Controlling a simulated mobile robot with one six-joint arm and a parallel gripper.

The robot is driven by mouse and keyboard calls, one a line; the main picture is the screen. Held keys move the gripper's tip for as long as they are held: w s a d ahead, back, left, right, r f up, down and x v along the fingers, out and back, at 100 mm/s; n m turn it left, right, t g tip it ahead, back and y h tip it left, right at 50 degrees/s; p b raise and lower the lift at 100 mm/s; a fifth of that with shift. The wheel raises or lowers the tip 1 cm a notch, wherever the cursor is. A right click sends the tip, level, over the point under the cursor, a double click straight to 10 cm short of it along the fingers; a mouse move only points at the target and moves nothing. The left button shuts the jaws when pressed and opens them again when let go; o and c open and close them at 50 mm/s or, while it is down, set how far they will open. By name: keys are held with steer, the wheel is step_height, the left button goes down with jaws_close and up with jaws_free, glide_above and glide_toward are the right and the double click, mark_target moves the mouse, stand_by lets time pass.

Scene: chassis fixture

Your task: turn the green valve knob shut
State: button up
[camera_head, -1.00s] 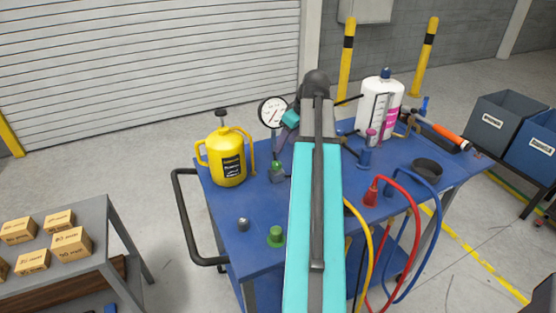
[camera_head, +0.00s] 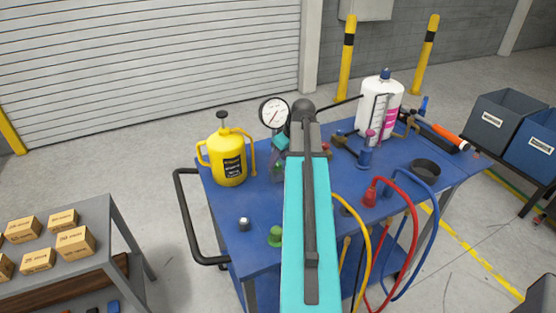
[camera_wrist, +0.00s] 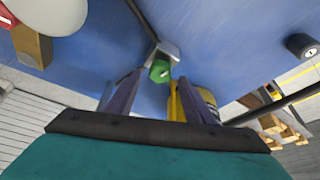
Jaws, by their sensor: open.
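The green valve knob (camera_wrist: 160,72) sits on a grey metal fitting on the blue cart top in the wrist view. In the wrist view my gripper (camera_wrist: 160,86) is open. Its two dark fingers stand left and right of the knob, with gaps on both sides. The knob shows just beyond the fingertips, and I see no contact. A second green knob-like part (camera_head: 275,236) stands at the cart's front.
A yellow can (camera_head: 228,162) stands left of my gripper, and a white-faced gauge (camera_head: 273,112) close behind it. A small black-and-silver knob (camera_head: 244,224) is at the front left. Hoses, a blue fitting (camera_head: 366,156) and a white bottle (camera_head: 378,106) are right of my arm.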

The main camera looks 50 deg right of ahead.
steer(key=shift+w+f, duration=0.25)
steer(key=shift+f, duration=0.45)
steer(key=c, duration=1.1)
steer(key=shift+o, duration=0.2)
